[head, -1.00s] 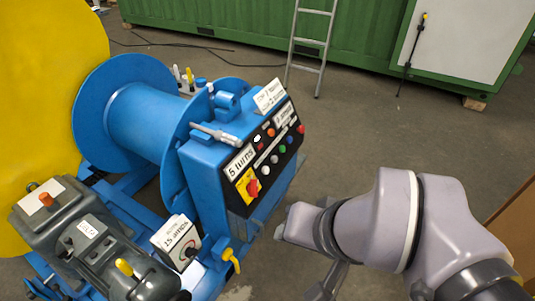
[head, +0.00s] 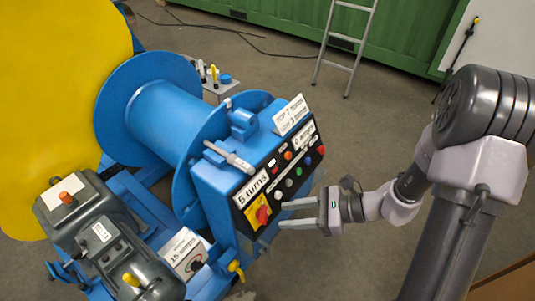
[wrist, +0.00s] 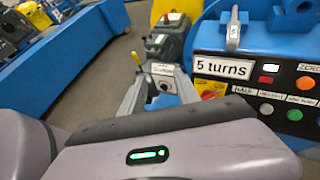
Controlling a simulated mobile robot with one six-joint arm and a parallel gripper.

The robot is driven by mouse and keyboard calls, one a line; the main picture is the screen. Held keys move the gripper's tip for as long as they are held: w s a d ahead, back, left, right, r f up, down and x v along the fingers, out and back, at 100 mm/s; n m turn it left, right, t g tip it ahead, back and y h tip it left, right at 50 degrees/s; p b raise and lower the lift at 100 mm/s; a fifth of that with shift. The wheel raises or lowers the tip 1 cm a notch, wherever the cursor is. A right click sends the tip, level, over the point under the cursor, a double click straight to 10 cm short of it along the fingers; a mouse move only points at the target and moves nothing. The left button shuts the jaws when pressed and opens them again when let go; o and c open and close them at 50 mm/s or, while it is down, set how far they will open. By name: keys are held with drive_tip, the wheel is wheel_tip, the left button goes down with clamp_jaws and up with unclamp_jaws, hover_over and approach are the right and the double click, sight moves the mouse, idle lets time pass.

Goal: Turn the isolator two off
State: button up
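A red rotary switch on a yellow plate (head: 258,212) is at the lower left of the blue cabinet's black panel. It also shows in the wrist view (wrist: 210,87), partly behind my right finger. A small box labelled 15 amps (head: 184,252) with a black knob stands left of the cabinet; it shows between my fingers in the wrist view (wrist: 163,75). I cannot read which switch is isolator two. My gripper (head: 283,214) is open and empty, its fingers pointing left, just right of the red switch in the head view. I see no contact.
The blue cabinet carries a 5 turns label (head: 252,188) and several coloured buttons. A blue drum (head: 160,115) and a grey motor unit (head: 110,235) stand left. A yellow-handled valve (head: 236,268) sticks out low. A ladder (head: 345,45) leans behind.

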drive_tip(key=w+d+f+m+t+p, duration=0.2)
drive_tip(key=d+f+m+t+p, duration=0.15)
drive_tip(key=f+m+t, duration=0.4)
drive_tip(key=m+t+h+p, duration=0.1)
drive_tip(key=m+h, duration=0.2)
drive_tip(key=m, duration=0.5)
approach(266, 215)
drive_tip(key=b+x, duration=0.4)
drive_tip(key=x, duration=0.5)
drive_tip(key=shift+w+f, duration=0.15)
drive_tip(key=shift+f, duration=0.05)
clamp_jaws()
